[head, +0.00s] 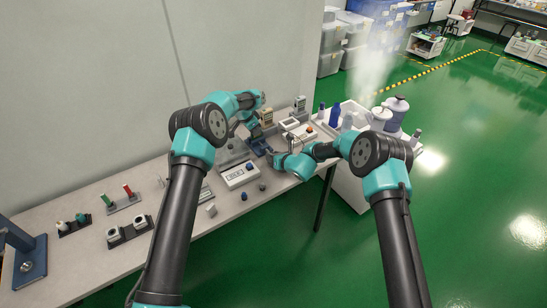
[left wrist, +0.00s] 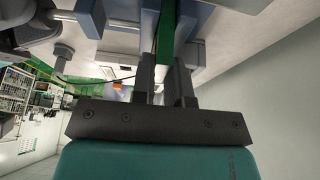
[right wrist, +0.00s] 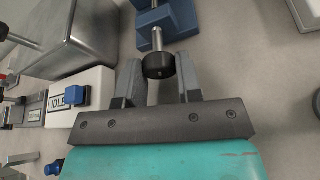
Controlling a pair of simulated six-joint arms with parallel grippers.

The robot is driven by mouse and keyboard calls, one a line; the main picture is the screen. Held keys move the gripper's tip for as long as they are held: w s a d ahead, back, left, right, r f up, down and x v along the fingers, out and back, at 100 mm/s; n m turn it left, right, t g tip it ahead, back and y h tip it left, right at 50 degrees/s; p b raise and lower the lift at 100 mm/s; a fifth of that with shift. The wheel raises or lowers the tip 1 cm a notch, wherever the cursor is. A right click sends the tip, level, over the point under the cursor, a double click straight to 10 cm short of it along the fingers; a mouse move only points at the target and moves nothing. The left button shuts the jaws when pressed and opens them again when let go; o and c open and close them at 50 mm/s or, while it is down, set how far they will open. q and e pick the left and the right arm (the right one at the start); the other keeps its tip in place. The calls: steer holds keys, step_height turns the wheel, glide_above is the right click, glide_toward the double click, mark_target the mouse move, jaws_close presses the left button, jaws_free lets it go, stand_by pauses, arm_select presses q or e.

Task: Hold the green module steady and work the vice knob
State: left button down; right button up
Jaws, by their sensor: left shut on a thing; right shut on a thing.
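The green module (left wrist: 164,38) stands as a thin strip between the two blue jaws of the vice (left wrist: 187,22) in the left wrist view. My left gripper (left wrist: 164,64) is shut on the module, its fingers on either side. The blue vice (right wrist: 168,20) also shows in the right wrist view, with a steel screw leading to a round black knob (right wrist: 158,65). My right gripper (right wrist: 160,72) is shut on this knob. In the head view the vice (head: 259,147) is small and the module is hard to make out behind my left arm.
A box marked IDLE (right wrist: 62,97) with a blue button and a metal block (right wrist: 78,35) stand left of my right gripper. A white instrument (head: 240,175) sits nearer on the table. Racks (head: 122,203) with small parts stand at the left.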

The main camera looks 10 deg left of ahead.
steer(key=o, duration=0.9)
steer(key=shift+o, duration=0.2)
steer(key=v, duration=1.2)
